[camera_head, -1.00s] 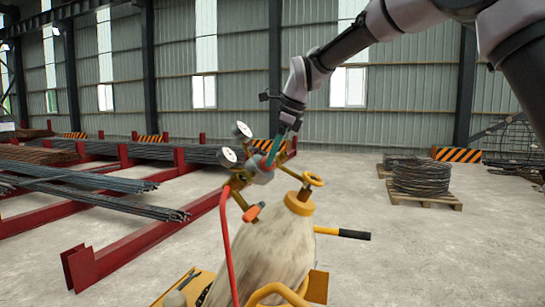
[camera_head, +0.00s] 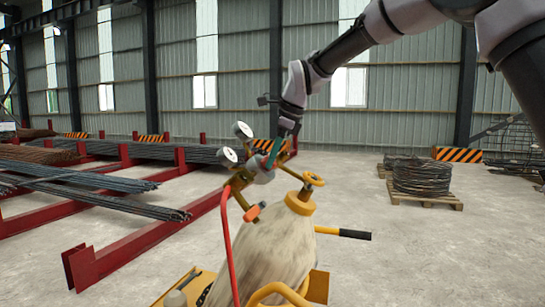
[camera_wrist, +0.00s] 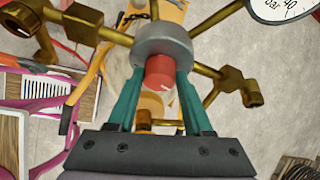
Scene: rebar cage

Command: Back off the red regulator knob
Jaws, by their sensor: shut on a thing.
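The red regulator knob (camera_wrist: 160,72) sits on the grey round regulator body (camera_wrist: 163,42) in the wrist view. My gripper (camera_wrist: 160,88) has its two teal fingers on either side of the knob and is shut on it. A pale mark shows on the knob's face. In the head view my gripper (camera_head: 273,152) reaches down to the regulator (camera_head: 261,170), and the knob is mostly hidden there by the fingers. Two round gauges (camera_head: 229,157) stand at the regulator's left. The regulator is mounted beside the yellow-topped gas cylinder (camera_head: 270,245).
A red hose (camera_head: 226,240) hangs from the regulator. A yellow valve handwheel (camera_head: 314,179) and a black-ended cart handle (camera_head: 355,234) are close by. Red racks with rebar (camera_head: 100,195) stand at left. A wire coil on a pallet (camera_head: 423,180) is at right. The floor between is clear.

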